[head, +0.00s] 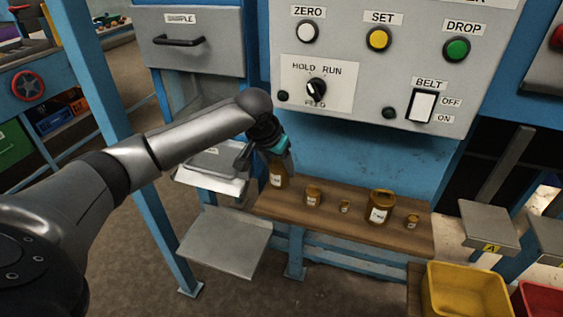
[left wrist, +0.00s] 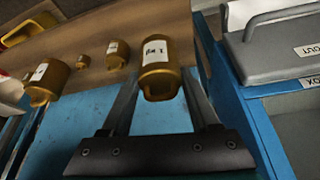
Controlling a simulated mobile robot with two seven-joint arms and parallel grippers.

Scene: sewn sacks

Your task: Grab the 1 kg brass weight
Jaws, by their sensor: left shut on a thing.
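A brass weight (head: 278,178) with a white label is at the left end of the wooden shelf (head: 350,228). In the left wrist view its label reads 1 kg, and the weight (left wrist: 160,82) is between my two fingers. My left gripper (head: 276,155) comes down over it from above in the head view and is shut on it. It is upright at the shelf's surface; I cannot tell if there is a gap under it. My right gripper is not in view.
Several other labelled brass weights stand along the shelf to the right, among them a small one (head: 312,197) and a large one (head: 380,207). A blue panel rises behind. Grey trays (head: 225,242) lie at left; a yellow bin (head: 467,290) stands at lower right.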

